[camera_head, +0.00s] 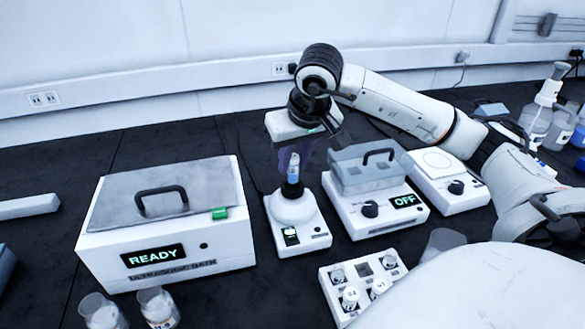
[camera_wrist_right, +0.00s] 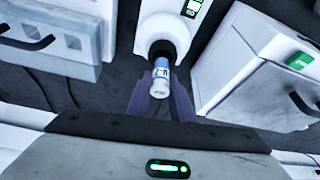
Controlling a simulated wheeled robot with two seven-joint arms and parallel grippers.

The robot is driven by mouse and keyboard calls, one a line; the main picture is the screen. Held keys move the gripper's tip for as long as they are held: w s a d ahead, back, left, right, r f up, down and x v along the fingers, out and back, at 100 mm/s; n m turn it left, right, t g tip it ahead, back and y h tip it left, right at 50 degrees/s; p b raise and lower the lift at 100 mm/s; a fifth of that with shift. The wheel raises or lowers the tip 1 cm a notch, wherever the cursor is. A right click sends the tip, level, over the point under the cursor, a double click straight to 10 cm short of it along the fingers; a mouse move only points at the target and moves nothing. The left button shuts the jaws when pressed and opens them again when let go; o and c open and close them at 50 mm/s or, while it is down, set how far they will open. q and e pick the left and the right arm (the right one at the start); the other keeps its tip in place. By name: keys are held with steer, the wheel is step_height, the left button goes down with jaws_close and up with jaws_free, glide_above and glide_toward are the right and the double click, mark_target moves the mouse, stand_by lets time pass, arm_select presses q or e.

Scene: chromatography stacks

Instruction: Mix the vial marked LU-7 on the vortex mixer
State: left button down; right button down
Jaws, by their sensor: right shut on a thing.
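The vortex mixer (camera_head: 314,236) is a small white unit with a rounded top, a black cup (camera_head: 292,190) and a lit green display, standing mid-bench. A small vial (camera_head: 293,172) with a pale blue label stands roughly upright at the cup. Its lower end seems to meet the cup, but I cannot tell how deep it sits. My right gripper (camera_head: 295,160) points down from above and is shut on the vial. The right wrist view shows the vial (camera_wrist_right: 161,78) between the purple fingers, in line with the mixer (camera_wrist_right: 170,14). Its label is too small to read. My left gripper is out of view.
The ultrasonic bath (camera_head: 222,247), reading READY, stands left of the mixer. A lidded unit (camera_head: 405,216) reading OFF stands close on the right, with another white device (camera_head: 449,194) beyond it. A white vial rack (camera_head: 338,301) is in front. Beakers (camera_head: 158,306) stand front left.

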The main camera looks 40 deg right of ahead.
step_height(320, 180, up, 7)
steer(key=shift+f+p, duration=0.1)
steer(key=shift+p, duration=0.3)
steer(key=shift+r, duration=0.45)
step_height(320, 180, up, 6)
steer(key=p, duration=0.5)
steer(key=shift+f+p, duration=0.25)
steer(key=shift+p, duration=0.15)
steer(key=shift+a, duration=0.1)
